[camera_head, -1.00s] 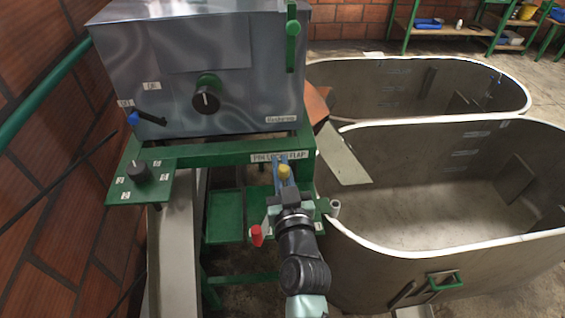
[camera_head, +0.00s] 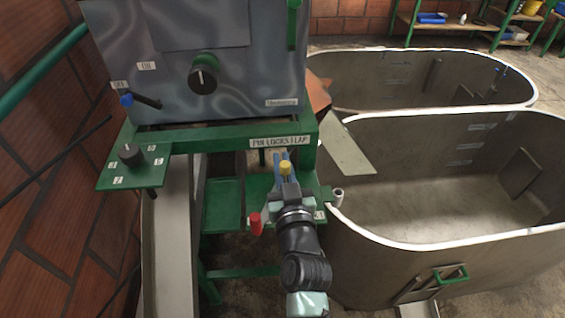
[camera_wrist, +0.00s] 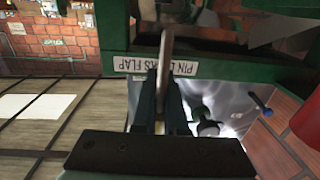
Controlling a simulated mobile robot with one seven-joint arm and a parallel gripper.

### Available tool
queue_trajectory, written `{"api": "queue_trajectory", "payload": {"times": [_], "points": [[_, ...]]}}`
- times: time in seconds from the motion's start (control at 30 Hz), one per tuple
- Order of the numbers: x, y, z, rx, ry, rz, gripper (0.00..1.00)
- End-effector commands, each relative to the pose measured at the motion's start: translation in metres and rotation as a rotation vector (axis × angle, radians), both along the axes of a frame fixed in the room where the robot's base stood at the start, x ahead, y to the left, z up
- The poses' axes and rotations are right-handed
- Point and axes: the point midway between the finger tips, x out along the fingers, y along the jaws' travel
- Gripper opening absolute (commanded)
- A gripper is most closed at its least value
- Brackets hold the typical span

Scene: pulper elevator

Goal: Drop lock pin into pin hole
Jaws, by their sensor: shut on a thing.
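My gripper (camera_head: 285,164) is in the middle of the head view, in front of the green beam and the white label reading PIN LOCKS FLAP (camera_head: 279,142). Its blue fingers are shut on the lock pin, which shows as a grey rod (camera_wrist: 166,55) in the wrist view. A yellow knob (camera_head: 286,168) shows at the fingers in the head view; I cannot tell whether it is the pin's head. In the wrist view the rod overlaps the upside-down label (camera_wrist: 153,67). I cannot make out the pin hole or whether the pin touches anything.
A red handle (camera_head: 256,223) stands left of my gripper, and a short grey tube (camera_head: 338,197) stands right. The metal machine (camera_head: 190,60) rises behind, with a knob panel (camera_head: 140,165) at left. A large tank (camera_head: 420,200) fills the right side; a brick wall bounds the left.

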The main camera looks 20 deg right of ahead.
Motion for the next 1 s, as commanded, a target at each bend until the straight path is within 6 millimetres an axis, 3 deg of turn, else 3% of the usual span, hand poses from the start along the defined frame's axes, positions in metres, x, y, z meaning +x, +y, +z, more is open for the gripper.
{"api": "queue_trajectory", "payload": {"times": [0.03,0.23,1.0], "points": [[0.0,0.0,-0.01,0.0,-0.001,0.0,0.0],[0.0,0.0,-0.022,-0.001,-0.001,0.0,0.0],[0.0,0.0,-0.024,-0.001,-0.001,0.0,0.0]]}}
